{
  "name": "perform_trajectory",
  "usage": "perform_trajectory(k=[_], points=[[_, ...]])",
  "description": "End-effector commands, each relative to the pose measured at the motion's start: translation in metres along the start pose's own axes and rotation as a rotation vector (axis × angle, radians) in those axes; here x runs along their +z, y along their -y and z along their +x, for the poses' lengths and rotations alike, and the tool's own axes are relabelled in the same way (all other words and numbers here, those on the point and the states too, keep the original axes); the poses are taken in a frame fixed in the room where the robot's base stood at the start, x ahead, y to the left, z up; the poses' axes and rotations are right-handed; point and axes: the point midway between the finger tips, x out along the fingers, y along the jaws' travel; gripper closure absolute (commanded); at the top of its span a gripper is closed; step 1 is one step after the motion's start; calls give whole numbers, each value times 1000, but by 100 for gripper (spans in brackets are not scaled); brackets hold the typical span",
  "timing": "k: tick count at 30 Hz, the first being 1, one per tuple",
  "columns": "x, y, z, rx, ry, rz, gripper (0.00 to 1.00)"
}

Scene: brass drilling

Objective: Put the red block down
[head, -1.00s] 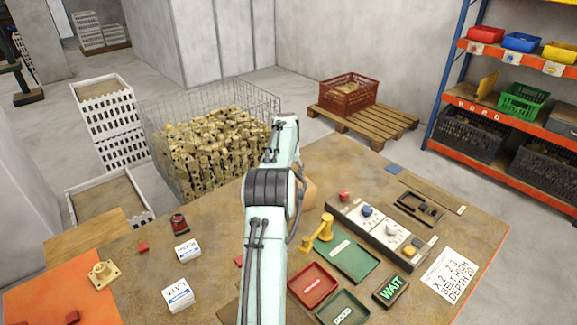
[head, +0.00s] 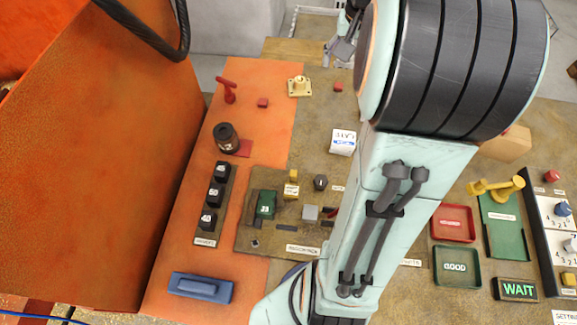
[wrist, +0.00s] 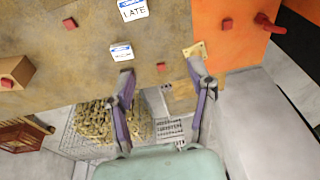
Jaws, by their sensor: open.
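A small red block (head: 338,87) lies on the brown worktop near its far edge, between the brass flange and the white boxes. In the wrist view this red block (wrist: 161,67) shows between my fingertips in the picture, apart from both. My gripper (wrist: 160,72) is open and empty, its two fingers spread. In the head view my gripper (head: 343,48) is at the top, just beyond the block and partly hidden by my arm. Another small red block (head: 263,103) lies on the orange mat. I cannot tell which one the task means.
The brass flange (wrist: 194,50) sits close to my right fingertip in the wrist view. A white box marked LATE (head: 343,142) stands nearby. A large orange panel (head: 90,150) rises at left. Red (head: 454,223) and green (head: 456,266) trays lie at right.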

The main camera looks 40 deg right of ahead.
Motion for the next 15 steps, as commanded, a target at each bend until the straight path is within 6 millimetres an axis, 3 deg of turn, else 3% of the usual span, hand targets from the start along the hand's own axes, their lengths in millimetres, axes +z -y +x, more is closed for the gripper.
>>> perform_trajectory(k=[1, 3, 5, 6, 9, 12, 15], points=[[41, 46, -10, -30, 30, -137, 44], [105, 87, -18, -62, 80, -315, 44], [157, 106, -20, -81, 119, -455, 44], [188, 111, -20, -89, 143, -538, 44], [249, 111, -16, -100, 189, -704, 44], [283, 103, -11, -101, 218, -806, 44], [297, 98, -8, -101, 230, -848, 44]])
